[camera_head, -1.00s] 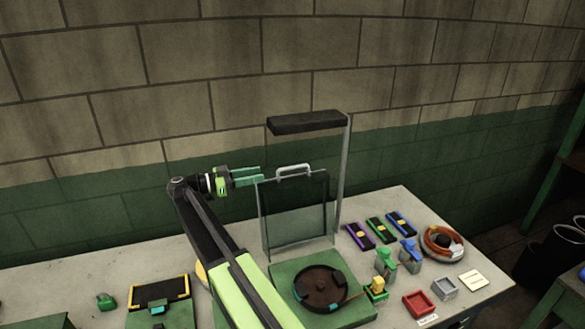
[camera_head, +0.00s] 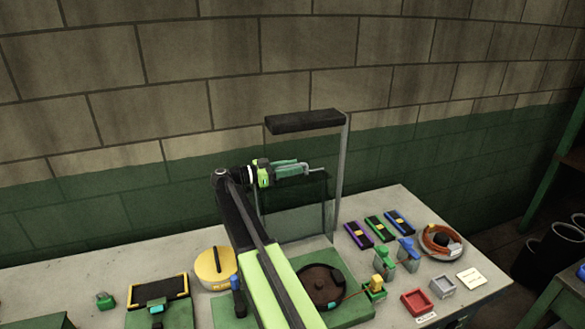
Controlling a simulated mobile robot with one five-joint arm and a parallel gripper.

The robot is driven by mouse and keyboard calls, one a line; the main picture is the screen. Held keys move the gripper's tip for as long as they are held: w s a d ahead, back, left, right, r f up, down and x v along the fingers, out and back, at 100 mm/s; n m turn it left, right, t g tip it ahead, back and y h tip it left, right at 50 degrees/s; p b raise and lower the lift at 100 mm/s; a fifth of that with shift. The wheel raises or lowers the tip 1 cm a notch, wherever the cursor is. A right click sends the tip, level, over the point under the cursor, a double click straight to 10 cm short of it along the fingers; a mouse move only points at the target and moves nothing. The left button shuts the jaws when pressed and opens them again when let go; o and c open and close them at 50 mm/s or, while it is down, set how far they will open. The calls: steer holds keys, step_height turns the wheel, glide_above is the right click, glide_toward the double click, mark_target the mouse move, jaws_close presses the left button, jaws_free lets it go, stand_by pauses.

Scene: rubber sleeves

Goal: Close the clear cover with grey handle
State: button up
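The clear cover (camera_head: 293,215) stands upright, raised open at the back of a green base (camera_head: 347,312). Its dark-edged panel is see-through. A dark round disc (camera_head: 322,285) lies on the base in front of the cover, partly behind my arm.
To the right are purple, green and blue blocks (camera_head: 376,229), a red tray (camera_head: 417,302) and an orange coil (camera_head: 440,241). A yellow round lid (camera_head: 215,266) is left of my arm.

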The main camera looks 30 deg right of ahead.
jaws_close()
stand_by(1.1)
